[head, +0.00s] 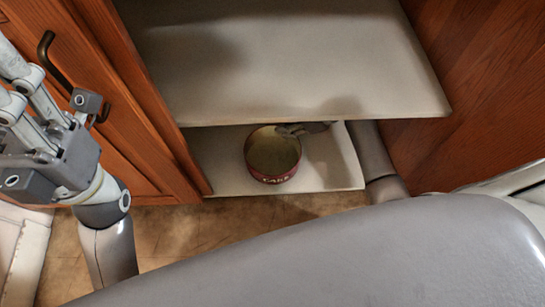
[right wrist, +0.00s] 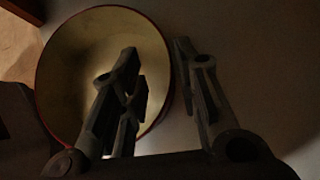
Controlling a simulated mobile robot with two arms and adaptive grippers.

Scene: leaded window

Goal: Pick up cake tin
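The cake tin (head: 273,158) is a round, open tin with a red outside, pale lettering and a cream inside. It stands upright on the lower cabinet shelf and looks empty. In the right wrist view the tin (right wrist: 75,75) fills the left half. My right gripper (head: 290,130) is at the tin's back right rim. In the right wrist view its fingers (right wrist: 156,50) are apart, one over the tin's inside and one outside the rim, with a gap to the wall. My left gripper (head: 12,80) is far left by the cabinet door, empty, fingers apart, tips partly cut off.
The upper shelf (head: 290,60) overhangs the lower shelf (head: 325,170) just behind the tin. A wooden door with a dark handle (head: 55,62) is at left, and a wooden panel (head: 480,90) at right. Bare lower shelf lies either side of the tin.

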